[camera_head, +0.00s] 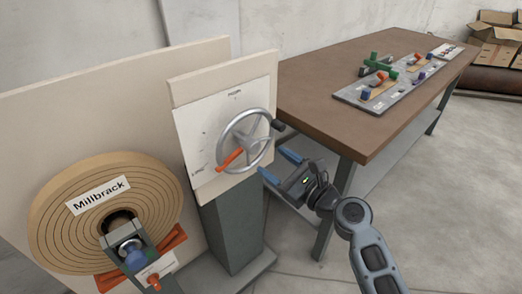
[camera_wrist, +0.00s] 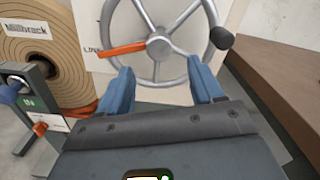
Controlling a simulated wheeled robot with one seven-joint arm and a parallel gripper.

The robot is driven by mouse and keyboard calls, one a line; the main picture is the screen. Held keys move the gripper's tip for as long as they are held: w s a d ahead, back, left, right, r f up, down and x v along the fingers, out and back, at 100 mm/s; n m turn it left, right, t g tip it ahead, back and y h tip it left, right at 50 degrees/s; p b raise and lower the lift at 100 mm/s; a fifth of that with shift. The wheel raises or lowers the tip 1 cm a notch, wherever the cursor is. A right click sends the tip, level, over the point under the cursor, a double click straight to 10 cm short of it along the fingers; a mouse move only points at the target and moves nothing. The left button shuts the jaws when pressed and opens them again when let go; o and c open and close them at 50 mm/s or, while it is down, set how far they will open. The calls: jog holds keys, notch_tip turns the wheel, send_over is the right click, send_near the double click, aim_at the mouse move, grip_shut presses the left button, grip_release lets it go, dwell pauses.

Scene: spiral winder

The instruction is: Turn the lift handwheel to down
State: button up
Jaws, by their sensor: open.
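The lift handwheel (camera_head: 265,124) is a grey spoked wheel on a white panel (camera_head: 192,122) on a dark green pedestal (camera_head: 233,225). It has a black knob (camera_head: 277,125) on its right rim and an orange pointer (camera_head: 230,160) toward the lower left, near a small label. My gripper (camera_head: 277,165), with blue fingers, is open and empty, in front of and below right of the wheel. In the wrist view the wheel (camera_wrist: 158,46) is ahead of the fingers, and the knob (camera_wrist: 222,38) is at the upper right, outside them. Contact with the wheel does not show.
A brown roll labelled Millbrack (camera_head: 70,225) stands at the left with a clamp (camera_head: 130,250) in front. A brown-topped table (camera_head: 310,85) at the right holds a grey board (camera_head: 350,94) with coloured handles. Open grey floor (camera_head: 440,210) lies at the right.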

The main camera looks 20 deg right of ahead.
aim_at(256, 149)
jog(key=x, duration=0.6)
jog(key=shift+w+a, duration=0.1)
jog(key=shift+w, duration=0.1)
jog(key=shift+c, duration=0.4)
grip_shut()
